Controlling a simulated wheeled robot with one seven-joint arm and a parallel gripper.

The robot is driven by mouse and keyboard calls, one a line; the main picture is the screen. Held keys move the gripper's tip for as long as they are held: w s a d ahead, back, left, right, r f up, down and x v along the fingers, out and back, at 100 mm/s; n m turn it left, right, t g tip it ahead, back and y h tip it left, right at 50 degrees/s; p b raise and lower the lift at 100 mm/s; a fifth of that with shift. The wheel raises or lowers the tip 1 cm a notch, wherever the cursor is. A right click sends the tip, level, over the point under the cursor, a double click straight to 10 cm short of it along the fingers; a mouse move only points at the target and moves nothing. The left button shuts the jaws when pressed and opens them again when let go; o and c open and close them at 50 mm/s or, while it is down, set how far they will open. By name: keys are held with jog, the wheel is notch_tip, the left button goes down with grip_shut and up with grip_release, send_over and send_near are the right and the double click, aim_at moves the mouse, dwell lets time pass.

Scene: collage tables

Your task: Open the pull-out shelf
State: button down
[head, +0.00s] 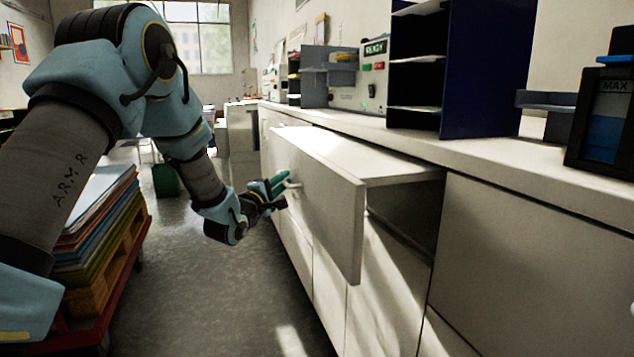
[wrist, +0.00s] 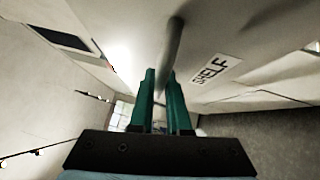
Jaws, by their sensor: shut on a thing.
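The pull-out shelf (head: 335,205) is a white panel with a flat board behind it. In the head view it stands well out from the counter front, with a dark gap under its board. Its pale bar handle (head: 293,184) is on the front face and shows as a grey rod in the wrist view (wrist: 173,42). My gripper (head: 284,181) has green fingers, shut on the handle; they also show in the wrist view (wrist: 163,76). A label reading SHELF (wrist: 217,70) is beside the handle. The exact finger contact is partly hidden.
A long counter (head: 480,160) runs along the right, with a dark blue rack (head: 490,70) and a container marked MAX (head: 605,115) on it. A cart of stacked coloured sheets (head: 95,235) stands at the left. The floor (head: 215,290) between is clear.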

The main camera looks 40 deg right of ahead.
jog(key=w+a, duration=0.3)
jog(key=a, duration=0.4)
jog(key=w+a+p, duration=0.1)
jog(key=w+a, duration=0.2)
jog(key=a, duration=0.5)
jog(key=shift+a, duration=0.15)
jog(key=c, duration=1.2)
grip_release()
jog(key=shift+o, duration=0.2)
jog(key=v, duration=1)
jog(key=shift+s+a, duration=0.25)
jog(key=shift+a, duration=0.1)
